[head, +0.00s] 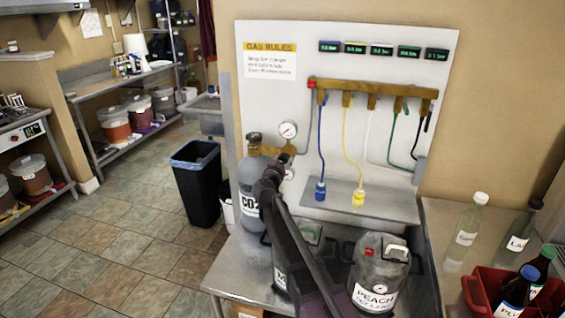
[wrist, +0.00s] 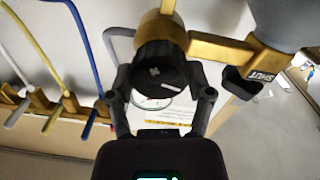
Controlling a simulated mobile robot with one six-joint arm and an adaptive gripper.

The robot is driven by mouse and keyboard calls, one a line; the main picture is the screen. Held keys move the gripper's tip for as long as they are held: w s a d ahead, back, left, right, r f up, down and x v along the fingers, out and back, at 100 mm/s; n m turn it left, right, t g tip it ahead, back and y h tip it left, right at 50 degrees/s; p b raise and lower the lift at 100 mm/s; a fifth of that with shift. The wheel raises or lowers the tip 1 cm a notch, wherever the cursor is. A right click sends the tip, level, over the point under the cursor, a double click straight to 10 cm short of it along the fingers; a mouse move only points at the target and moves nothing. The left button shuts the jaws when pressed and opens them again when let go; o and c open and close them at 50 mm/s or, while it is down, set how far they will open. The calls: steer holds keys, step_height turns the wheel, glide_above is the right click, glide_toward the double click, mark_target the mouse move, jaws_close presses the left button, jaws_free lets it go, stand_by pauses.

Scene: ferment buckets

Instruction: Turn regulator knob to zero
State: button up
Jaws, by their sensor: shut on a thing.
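The regulator knob (wrist: 163,66) is round and black with a pale line on its face. It sits on a brass regulator body (wrist: 215,45). In the wrist view my gripper (wrist: 163,88) has one finger on each side of the knob and is shut on it. In the head view my gripper (head: 274,172) is at the brass regulator (head: 268,150), and my arm hides most of the knob. A round white gauge (head: 288,130) stands above the regulator. The grey CO2 cylinder (head: 249,178) stands below and left. I cannot read the knob's setting.
A brass manifold (head: 370,88) with several coloured hoses hangs on the white panel (head: 350,50). A red crate (head: 490,300) with bottles is at right. A black bin (head: 197,185) stands left.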

steer(key=n, duration=0.4)
steer(key=shift+w+n, duration=0.1)
steer(key=shift+n, duration=0.3)
steer(key=n, duration=1.1)
steer(key=shift+f+b, duration=0.1)
steer(key=shift+b, duration=0.25)
steer(key=n, duration=0.5)
steer(key=shift+t+y, duration=0.3)
steer(key=shift+y, duration=0.1)
steer(key=shift+n, duration=0.4)
steer(key=o, duration=1.1)
steer(key=shift+o, duration=0.2)
steer(key=shift+m, duration=0.5)
